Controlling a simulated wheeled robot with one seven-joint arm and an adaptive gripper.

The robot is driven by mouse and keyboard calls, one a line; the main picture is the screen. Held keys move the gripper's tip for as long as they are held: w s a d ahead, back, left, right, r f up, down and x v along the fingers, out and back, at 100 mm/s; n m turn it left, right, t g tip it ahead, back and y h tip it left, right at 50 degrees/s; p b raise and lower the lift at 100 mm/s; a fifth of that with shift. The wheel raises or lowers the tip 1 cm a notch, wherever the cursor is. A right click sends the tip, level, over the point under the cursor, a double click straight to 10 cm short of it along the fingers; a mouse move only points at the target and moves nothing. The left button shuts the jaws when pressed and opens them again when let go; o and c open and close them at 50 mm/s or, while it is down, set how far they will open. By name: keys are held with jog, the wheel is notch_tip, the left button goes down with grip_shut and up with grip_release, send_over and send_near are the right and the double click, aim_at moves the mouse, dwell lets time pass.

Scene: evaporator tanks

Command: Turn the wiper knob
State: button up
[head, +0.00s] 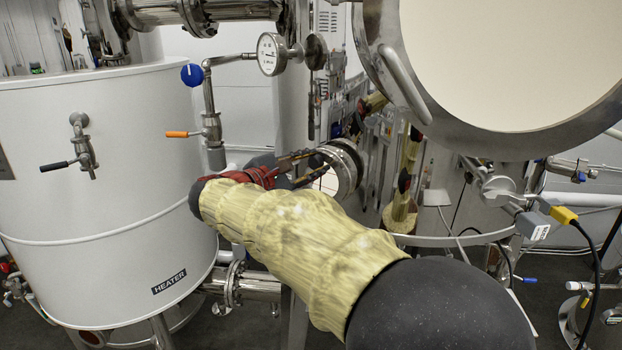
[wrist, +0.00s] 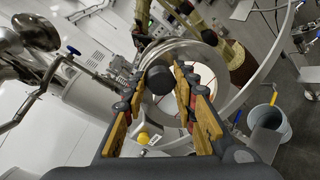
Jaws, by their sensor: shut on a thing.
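The wiper knob is a small black round knob (wrist: 157,77) at the centre of a round steel-rimmed sight glass (wrist: 205,60). In the head view the knob (head: 316,160) shows small and dark in front of the steel flange (head: 347,163). My gripper (wrist: 158,82) has its two wood-toned fingers on either side of the knob and is shut on it. In the head view my gripper (head: 314,163) reaches the flange, with its red and dark body partly hidden behind my arm. The exact finger contact is hard to make out.
A white heater tank (head: 110,180) stands at left, with an orange-handled valve (head: 190,134) and a pressure gauge (head: 269,54) near my arm. A large round steel hatch (head: 480,140) overhangs at upper right. A grey bucket (wrist: 270,125) is at right in the wrist view.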

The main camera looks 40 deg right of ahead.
jog(key=m+b, duration=0.2)
jog(key=b, duration=0.1)
jog(key=m+b, duration=0.2)
jog(key=f+m+b, duration=0.1)
jog(key=b, duration=0.2)
jog(key=shift+s+m+t+b, duration=0.1)
jog(key=shift+m+t+b, duration=0.2)
jog(key=shift+m+t, duration=0.1)
jog(key=m+b, duration=0.3)
jog(key=b, duration=0.1)
jog(key=shift+r+b, duration=0.2)
jog(key=shift+b, duration=0.15)
jog(key=shift+t, duration=0.3)
jog(key=o, duration=1.2)
jog(key=shift+r, duration=0.15)
jog(key=shift+c, duration=0.2)
